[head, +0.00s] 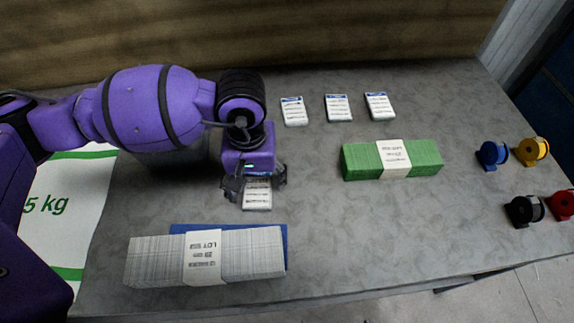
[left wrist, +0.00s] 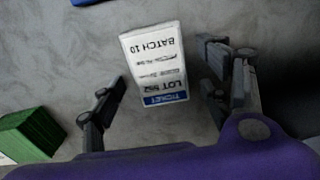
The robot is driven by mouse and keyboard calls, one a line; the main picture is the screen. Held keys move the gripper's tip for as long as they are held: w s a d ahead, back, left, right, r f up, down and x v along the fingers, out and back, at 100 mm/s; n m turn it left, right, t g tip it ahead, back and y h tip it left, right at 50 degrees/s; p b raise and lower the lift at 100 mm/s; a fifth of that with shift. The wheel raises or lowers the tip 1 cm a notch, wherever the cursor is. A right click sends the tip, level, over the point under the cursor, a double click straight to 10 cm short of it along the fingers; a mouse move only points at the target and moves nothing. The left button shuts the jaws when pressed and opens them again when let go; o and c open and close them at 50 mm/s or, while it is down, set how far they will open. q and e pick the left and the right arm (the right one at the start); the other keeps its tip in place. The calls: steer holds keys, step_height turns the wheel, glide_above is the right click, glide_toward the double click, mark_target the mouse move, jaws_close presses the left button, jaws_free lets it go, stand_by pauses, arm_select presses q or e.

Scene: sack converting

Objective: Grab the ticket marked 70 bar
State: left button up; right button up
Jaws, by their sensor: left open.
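A white ticket with a blue band (head: 257,196) lies on the grey table below my left gripper (head: 254,187). My left gripper (left wrist: 162,85) is open, with one finger on each side of the ticket and clear space between. Three similar tickets stand apart at the back: left (head: 294,111), middle (head: 338,108) and right (head: 379,106). Their print is too small to read, so I cannot tell which is marked 70 bar.
A banded grey sack bundle (head: 150,262) lies on a blue sheet (head: 287,250) at the front. A banded green bundle (head: 425,158) lies right of centre. Blue (head: 492,154), yellow (head: 531,150), black (head: 524,210) and red (head: 564,205) spools stand at the right. The table's middle is clear.

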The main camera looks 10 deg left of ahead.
arm_select(q)
steer(key=shift+c, duration=0.3)
steer(key=c, duration=1.2)
steer(key=shift+r, duration=0.15)
